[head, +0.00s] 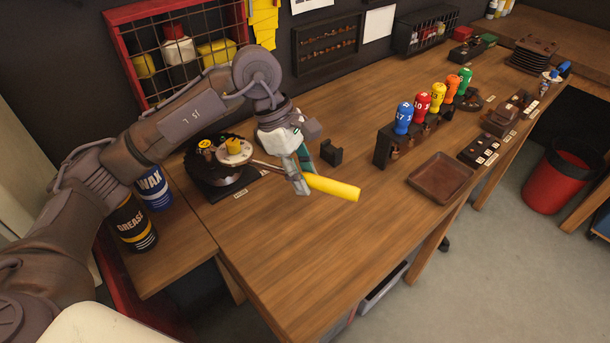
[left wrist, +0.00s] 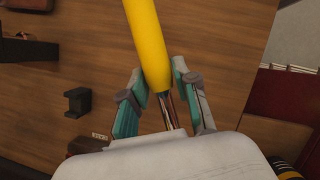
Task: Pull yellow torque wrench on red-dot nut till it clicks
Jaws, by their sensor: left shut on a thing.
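The yellow torque wrench (head: 334,187) lies level above the bench, its handle end pointing right and its metal shaft running left to a dark round fixture (head: 210,179). The wrench head appears to be at the fixture's pale, yellow-topped hub (head: 234,148); I cannot tell how it sits on the nut. No red dot can be made out. My left gripper (head: 302,181) is shut on the wrench near where handle meets shaft. In the left wrist view the fingers (left wrist: 154,92) stand on both sides of the yellow handle (left wrist: 147,38). My right gripper is not in view.
A small black cradle (head: 331,152) stands behind the handle. A rack of colored-handled tools (head: 400,150) and a brown tray (head: 440,179) are to the right. Grease (head: 133,226) and wax (head: 155,189) cans stand left. The bench in front of the handle is clear.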

